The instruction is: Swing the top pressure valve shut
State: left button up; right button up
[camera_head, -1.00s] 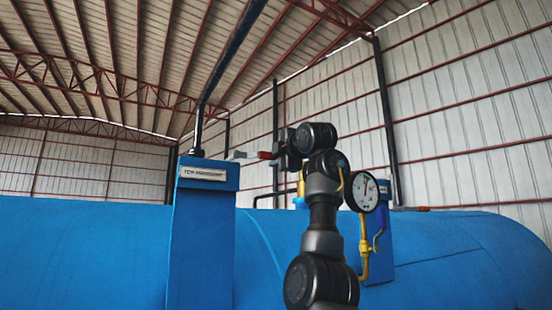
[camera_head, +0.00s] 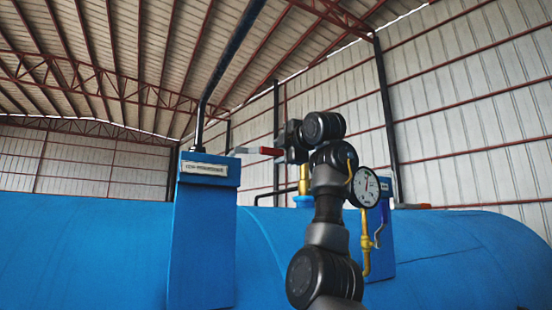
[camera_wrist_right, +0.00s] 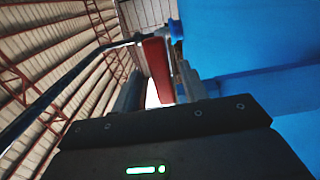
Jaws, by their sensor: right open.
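The top pressure valve's lever has a grey metal arm and a red grip (camera_head: 270,151). It sticks out roughly level to the right, just above and right of the blue post (camera_head: 202,240) with a white label plate. My right gripper (camera_head: 287,148) is at the right end of the red grip, and its fingers are hard to make out in the head view. My left gripper is not in view.
A large blue tank (camera_head: 80,250) fills the lower background. A pressure gauge (camera_head: 366,188) with yellow piping stands just right of my right arm. A brass fitting (camera_head: 303,180) is partly behind the arm. A dark pipe (camera_head: 228,60) rises from the post. Space above is open.

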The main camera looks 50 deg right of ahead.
jog(key=b+v, duration=0.3)
jog(key=v, duration=0.5)
jog(key=shift+s, duration=0.15)
jog(key=shift+a+r, duration=0.1)
